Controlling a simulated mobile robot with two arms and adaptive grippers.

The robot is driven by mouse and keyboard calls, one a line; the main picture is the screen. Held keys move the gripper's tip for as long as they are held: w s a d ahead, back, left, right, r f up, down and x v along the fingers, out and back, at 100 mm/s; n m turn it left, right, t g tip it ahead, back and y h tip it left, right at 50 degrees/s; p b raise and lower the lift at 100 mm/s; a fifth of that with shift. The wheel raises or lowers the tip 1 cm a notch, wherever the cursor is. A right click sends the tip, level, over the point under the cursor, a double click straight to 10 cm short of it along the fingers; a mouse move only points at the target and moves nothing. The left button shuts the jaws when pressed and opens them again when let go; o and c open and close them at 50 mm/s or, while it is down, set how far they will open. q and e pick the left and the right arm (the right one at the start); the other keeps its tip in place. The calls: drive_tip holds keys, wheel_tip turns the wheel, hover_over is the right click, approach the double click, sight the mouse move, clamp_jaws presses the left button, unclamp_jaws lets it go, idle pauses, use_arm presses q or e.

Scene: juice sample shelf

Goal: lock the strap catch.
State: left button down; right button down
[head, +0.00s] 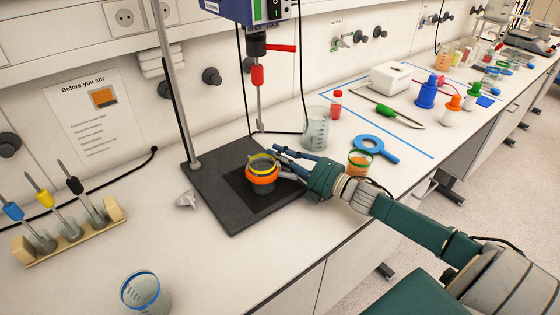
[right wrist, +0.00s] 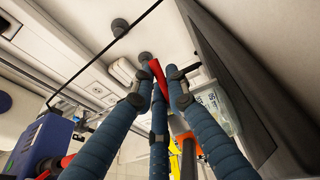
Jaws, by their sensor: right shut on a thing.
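In the head view an orange strap (head: 262,177) runs around a small vessel with a yellow rim (head: 262,159) on the black stand base (head: 222,210). My right gripper (head: 281,158) is at the vessel's right side, its fingers pointing left. In the right wrist view a red piece, which looks like the catch lever (right wrist: 157,76), sits between the closed fingertips of the right gripper (right wrist: 156,88). Orange and yellow parts (right wrist: 187,145) show behind the fingers. The fingers hide much of the catch, so I cannot tell its position. My left gripper is out of view.
A stirrer (head: 258,75) with a red handle hangs above the vessel on a metal post (head: 176,85). A clear beaker (head: 316,128), a blue ring (head: 376,149) and an orange-filled beaker (head: 360,161) stand near my right arm. A tool rack (head: 70,236) is at left.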

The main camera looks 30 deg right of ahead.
drive_tip(key=n+y+b, duration=0.1)
drive_tip(key=g+y+b, duration=0.1)
drive_tip(key=shift+w+a+f+n+b, duration=0.1)
drive_tip(key=shift+w+f+n+b, duration=0.05)
drive_tip(key=shift+f+n+b, duration=0.2)
drive_tip(key=shift+a+r+n+g+y+b, duration=0.15)
drive_tip(key=shift+r+n+g+y+b, duration=0.1)
drive_tip(key=shift+n+g+y+b, duration=0.5)
drive_tip(key=shift+t, duration=0.25)
